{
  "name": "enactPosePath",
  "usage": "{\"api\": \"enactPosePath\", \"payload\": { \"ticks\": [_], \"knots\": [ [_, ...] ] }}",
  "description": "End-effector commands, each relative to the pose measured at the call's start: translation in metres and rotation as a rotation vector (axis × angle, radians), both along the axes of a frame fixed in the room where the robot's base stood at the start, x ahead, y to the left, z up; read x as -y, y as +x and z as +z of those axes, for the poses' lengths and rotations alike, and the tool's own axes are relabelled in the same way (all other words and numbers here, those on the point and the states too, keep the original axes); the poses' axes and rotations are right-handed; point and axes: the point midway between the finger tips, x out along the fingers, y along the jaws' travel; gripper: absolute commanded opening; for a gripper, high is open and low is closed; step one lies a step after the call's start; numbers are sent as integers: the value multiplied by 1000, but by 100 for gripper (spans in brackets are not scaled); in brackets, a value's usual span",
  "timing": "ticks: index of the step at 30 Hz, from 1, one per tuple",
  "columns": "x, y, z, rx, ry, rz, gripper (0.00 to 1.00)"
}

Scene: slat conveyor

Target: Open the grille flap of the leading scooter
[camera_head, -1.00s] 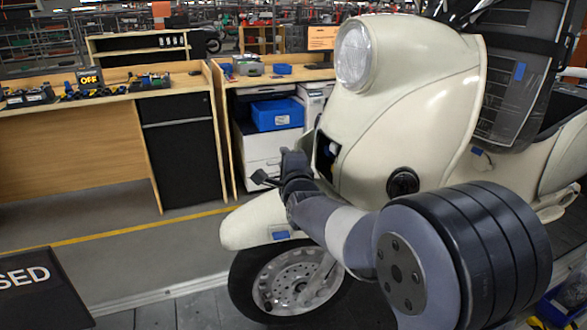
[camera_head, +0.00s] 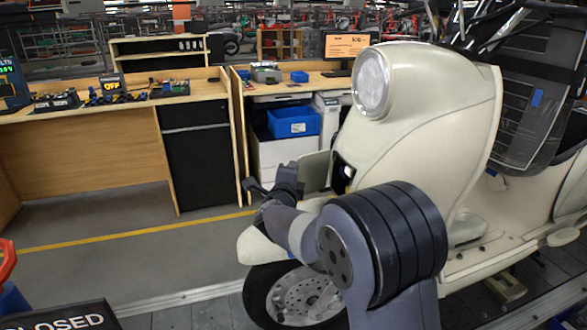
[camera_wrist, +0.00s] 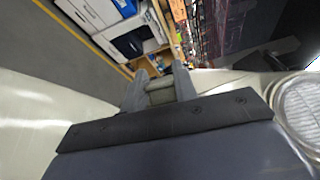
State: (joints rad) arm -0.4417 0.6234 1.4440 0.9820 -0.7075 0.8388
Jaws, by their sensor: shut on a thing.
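The cream scooter (camera_head: 425,110) fills the right half of the head view, its round headlight (camera_head: 371,82) facing left. The grille flap (camera_head: 315,171) stands swung out to the left of a dark opening (camera_head: 345,172) in the scooter's front. A small pale part shows inside the opening. My gripper (camera_head: 288,174) is at the flap's outer left side and is shut on it. In the wrist view my gripper (camera_wrist: 160,84) has a pale greenish piece, seemingly the flap (camera_wrist: 160,96), between its fingers. My arm hides part of the front fender and lower body.
Wooden workbenches (camera_head: 95,103) with drawers and a blue bin (camera_head: 293,121) stand behind. A yellow floor line (camera_head: 140,233) runs before them, with free floor between. The front wheel (camera_head: 300,298) rests on the slats. A dark "CLOSED" sign (camera_head: 62,318) is at lower left.

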Motion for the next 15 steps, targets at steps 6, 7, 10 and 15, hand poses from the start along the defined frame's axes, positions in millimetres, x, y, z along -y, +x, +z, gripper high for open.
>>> {"api": "enactPosePath", "payload": {
  "ticks": [6,7,10,15],
  "knots": [
    [-7,16,6,-16,-5,-144,0],
    [-8,19,6,-18,-8,-167,0],
    [-9,27,4,-25,-9,-240,0],
    [-10,38,2,-32,-12,-340,0]
  ]
}}
